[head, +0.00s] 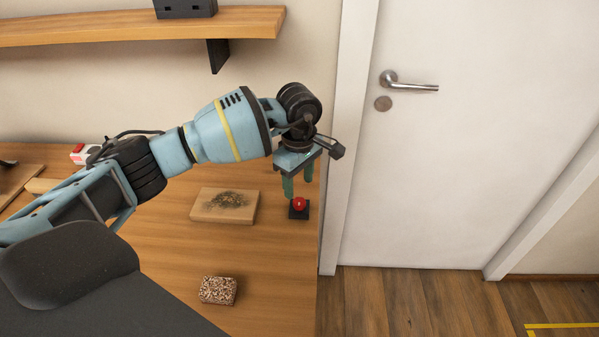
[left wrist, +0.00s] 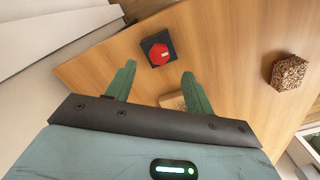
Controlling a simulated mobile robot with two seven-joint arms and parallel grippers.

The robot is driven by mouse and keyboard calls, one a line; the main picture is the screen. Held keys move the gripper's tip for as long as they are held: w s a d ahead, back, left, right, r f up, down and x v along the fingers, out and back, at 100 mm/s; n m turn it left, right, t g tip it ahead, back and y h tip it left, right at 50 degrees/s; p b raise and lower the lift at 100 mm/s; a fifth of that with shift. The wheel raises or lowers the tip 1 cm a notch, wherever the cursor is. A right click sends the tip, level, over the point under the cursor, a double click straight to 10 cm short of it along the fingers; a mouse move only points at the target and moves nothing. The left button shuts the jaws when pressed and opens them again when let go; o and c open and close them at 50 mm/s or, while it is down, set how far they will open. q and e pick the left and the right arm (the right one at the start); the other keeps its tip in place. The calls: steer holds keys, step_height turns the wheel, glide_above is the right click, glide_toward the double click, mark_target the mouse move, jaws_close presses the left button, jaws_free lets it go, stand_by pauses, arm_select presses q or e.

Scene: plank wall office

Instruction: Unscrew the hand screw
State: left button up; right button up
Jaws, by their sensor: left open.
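The hand screw looks like a red round knob (head: 299,204) on a small black square base (head: 299,214), standing near the right edge of the wooden table. In the left wrist view the red knob (left wrist: 159,54) shows a pale bar on its top and lies just beyond the fingertips. My left gripper (head: 298,196) has green fingers pointing down, open and empty, above or close behind the knob. I cannot tell whether a finger touches it. In the left wrist view the open fingers (left wrist: 158,72) stand well apart. My right gripper is in neither view.
A wooden board with a dark patch (head: 224,206) lies left of the knob. A speckled block (head: 219,290) lies nearer the front of the table (head: 270,260). A white door (head: 450,150) stands beyond the table's right edge. A shelf (head: 120,27) hangs above.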

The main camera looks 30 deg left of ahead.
mark_target(299, 201)
arm_select(q)
step_height(299, 201, down, 5)
steer(key=shift+r, duration=0.1)
steer(key=shift+f, duration=0.5)
jaws_close()
steer(key=shift+r+n+p, duration=0.2)
steer(key=shift+n+p, duration=0.35)
steer(key=shift+n, duration=0.65)
steer(key=shift+n+p, duration=0.3)
steer(key=shift+n, duration=0.6)
steer(key=shift+f+n, duration=0.15)
steer(key=shift+n, duration=0.25)
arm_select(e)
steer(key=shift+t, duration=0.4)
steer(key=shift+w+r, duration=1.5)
